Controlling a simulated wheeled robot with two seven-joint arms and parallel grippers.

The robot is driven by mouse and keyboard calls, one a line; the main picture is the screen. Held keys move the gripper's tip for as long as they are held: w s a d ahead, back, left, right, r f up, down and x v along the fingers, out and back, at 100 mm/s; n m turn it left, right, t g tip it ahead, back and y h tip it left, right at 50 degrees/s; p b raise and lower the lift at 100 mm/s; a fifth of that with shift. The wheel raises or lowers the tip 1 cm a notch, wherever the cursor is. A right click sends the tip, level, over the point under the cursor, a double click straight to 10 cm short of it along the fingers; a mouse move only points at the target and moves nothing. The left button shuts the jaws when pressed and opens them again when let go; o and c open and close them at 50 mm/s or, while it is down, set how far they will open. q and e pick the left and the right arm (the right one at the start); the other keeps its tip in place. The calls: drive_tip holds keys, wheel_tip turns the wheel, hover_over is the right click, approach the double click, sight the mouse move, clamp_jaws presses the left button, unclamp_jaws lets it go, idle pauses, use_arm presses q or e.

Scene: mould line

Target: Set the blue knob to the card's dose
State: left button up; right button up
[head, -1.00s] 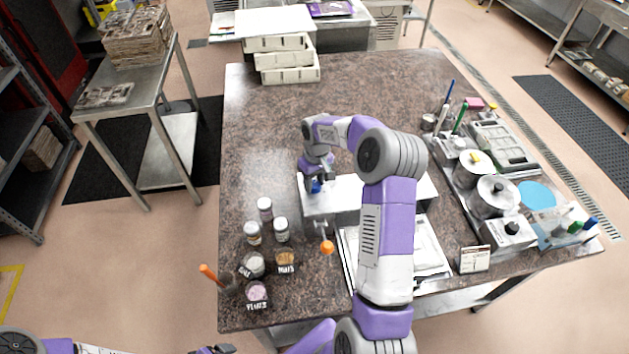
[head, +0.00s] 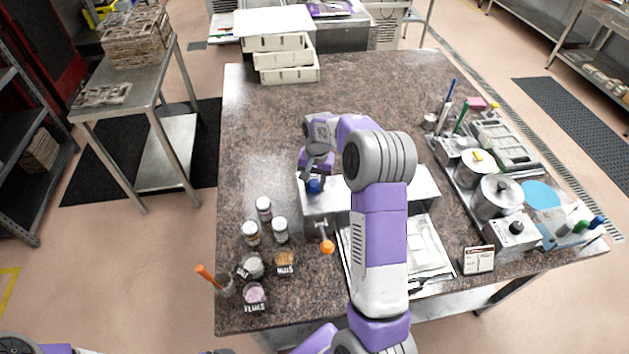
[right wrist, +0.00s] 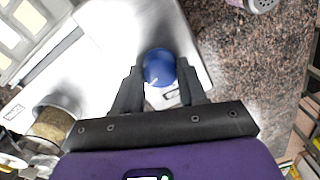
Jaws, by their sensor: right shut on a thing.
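The blue knob (head: 314,186) sits on the metal dosing box (head: 424,186) in the middle of the counter. My right gripper (head: 314,178) is over it, with its arm across the front of the box. In the right wrist view the blue knob (right wrist: 159,67) is between the two dark fingers (right wrist: 160,84), which are shut on it. Any scale at the knob is too small to read. A small card in a stand (head: 479,260) is at the right front of the counter; its writing is unreadable here. My left gripper cannot be made out at the bottom edge.
An orange-tipped lever (head: 326,246) sticks out at the box front. Several jars (head: 264,208) and labelled bowls (head: 254,296) stand left of it. A tray with pots (head: 497,197) is at right. The back of the counter is clear up to the white crates (head: 287,75).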

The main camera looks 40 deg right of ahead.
sight(315, 184)
drive_tip(key=m, duration=0.4)
drive_tip(key=shift+m, duration=0.3)
drive_tip(key=shift+m+p, duration=0.45)
drive_tip(key=shift+m, duration=1.55)
drive_tip(key=o, duration=1.1)
drive_tip(key=shift+a, duration=0.1)
drive_tip(key=shift+c, duration=0.2)
drive_tip(key=shift+r, duration=0.15)
drive_tip(key=r, duration=0.7)
drive_tip(key=shift+s+r, duration=0.2)
drive_tip(key=shift+s, duration=0.05)
